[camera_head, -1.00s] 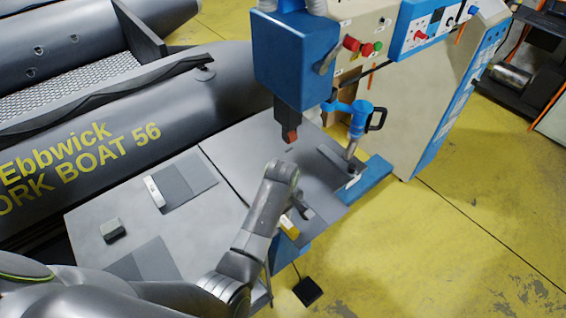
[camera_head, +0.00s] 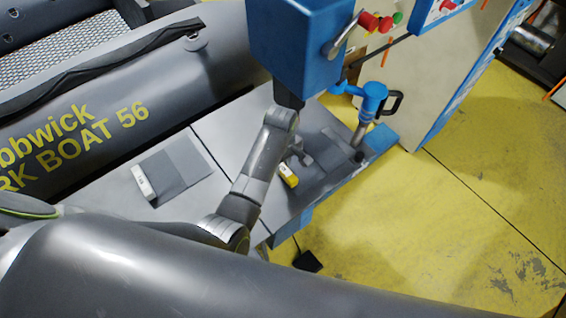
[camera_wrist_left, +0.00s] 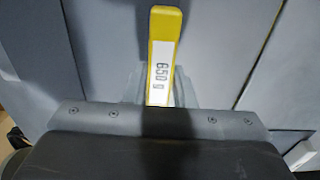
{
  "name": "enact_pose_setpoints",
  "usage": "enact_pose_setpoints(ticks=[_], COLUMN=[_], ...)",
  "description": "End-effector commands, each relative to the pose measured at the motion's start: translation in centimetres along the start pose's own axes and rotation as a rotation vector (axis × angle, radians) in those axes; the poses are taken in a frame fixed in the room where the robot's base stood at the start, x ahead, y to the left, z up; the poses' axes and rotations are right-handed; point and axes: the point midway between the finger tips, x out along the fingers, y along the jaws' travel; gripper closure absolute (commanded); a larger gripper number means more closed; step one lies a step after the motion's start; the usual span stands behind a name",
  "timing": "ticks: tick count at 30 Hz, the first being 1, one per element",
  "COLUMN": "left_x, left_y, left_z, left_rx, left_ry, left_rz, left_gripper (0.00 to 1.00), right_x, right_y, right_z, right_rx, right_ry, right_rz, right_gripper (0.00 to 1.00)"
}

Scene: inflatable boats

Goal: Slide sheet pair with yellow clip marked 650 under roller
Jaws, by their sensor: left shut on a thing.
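The yellow clip (camera_head: 288,174) lies on the grey machine table under the front of my left arm. In the left wrist view the yellow clip (camera_wrist_left: 165,30) carries a white label reading 650 g. My left gripper (camera_head: 300,153) is shut on the clip; its fingertips are mostly hidden behind the wrist in the wrist view. The sheets under the clip blend with the grey table, so their edges are hard to tell. The blue press head (camera_head: 300,45) stands over the table; the roller below it is hidden behind my arm. My right gripper is not in view.
A second sheet pair (camera_head: 178,168) with a white clip (camera_head: 143,183) lies on the left of the table. A blue hand tool (camera_head: 370,98) stands at the table's far right. The grey boat (camera_head: 130,100) lines the left side. Open yellow floor is at right.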

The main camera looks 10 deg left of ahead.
Motion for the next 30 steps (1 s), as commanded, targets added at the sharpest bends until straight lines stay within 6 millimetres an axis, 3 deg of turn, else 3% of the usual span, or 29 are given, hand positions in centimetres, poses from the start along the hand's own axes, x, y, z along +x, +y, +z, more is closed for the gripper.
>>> enact_pose_setpoints(ticks=[18, 30], left_x=[0.0, 1.2], left_y=[0.0, 0.0], left_z=[-4.3, -4.2], left_rx=[-0.001, -0.001], left_ry=[0.002, 0.002], left_rz=[0.0, 0.001], left_gripper=[1.0, 1.0], right_x=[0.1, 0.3], right_y=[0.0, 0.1], right_z=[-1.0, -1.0], right_rx=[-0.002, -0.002], right_ry=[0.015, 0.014], right_rz=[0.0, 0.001], right_gripper=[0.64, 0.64])
